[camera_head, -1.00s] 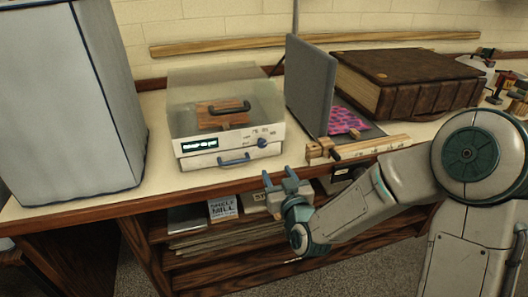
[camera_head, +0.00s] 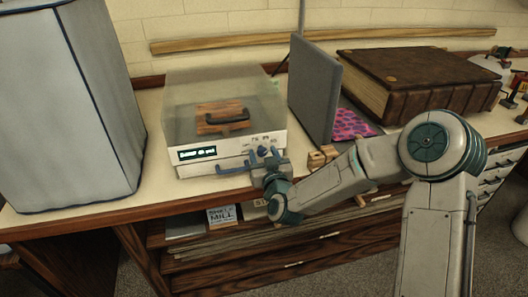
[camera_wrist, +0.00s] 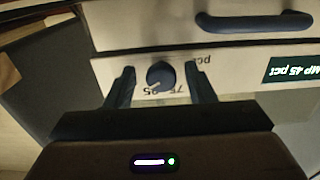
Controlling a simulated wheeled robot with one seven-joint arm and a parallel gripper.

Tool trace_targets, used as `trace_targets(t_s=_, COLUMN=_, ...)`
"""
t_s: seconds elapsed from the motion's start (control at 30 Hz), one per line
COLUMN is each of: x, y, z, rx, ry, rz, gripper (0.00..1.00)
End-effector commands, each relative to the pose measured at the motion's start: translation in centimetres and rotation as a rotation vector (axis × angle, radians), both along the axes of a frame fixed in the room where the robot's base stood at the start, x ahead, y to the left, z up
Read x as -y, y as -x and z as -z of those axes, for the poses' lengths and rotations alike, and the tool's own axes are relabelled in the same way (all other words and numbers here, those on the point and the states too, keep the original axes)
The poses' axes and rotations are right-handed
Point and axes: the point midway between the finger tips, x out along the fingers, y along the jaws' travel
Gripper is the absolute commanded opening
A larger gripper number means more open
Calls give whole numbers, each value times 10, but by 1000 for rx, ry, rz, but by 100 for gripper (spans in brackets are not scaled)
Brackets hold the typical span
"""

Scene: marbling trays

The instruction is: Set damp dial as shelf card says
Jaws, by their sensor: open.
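The damp dial is a dark round knob (camera_wrist: 160,76) with a pale pointer mark, on the white front of a clear-lidded box (camera_head: 222,166). The wrist view is upside down; numbers like 75 and 95 show beside the knob. The lit display (camera_wrist: 290,70) seems to read 45 pct, its start cut off. My gripper (camera_head: 262,155) is open at the knob. In the wrist view its fingers (camera_wrist: 160,80) stand either side of it with gaps. A shelf card (camera_head: 221,214) below the counter shows "MILL"; its upper word is hard to read.
A dark blue handle (camera_wrist: 255,22) is on the box front beside the dial. A grey upright panel (camera_head: 314,90) and a thick brown book (camera_head: 415,85) stand to the right. A tall grey covered block (camera_head: 65,110) stands left. A second card (camera_head: 254,208) is partly hidden by my arm.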

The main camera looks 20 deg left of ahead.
Motion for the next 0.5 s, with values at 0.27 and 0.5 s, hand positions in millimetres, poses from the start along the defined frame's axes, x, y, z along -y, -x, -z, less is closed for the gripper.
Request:
trace_targets(t_s=0.27, x=-1, y=1, z=0, rx=0, ry=0, rz=-2, gripper=35)
trace_targets(t_s=0.5, x=-1, y=1, z=0, rx=-1, ry=0, rz=-2, gripper=6)
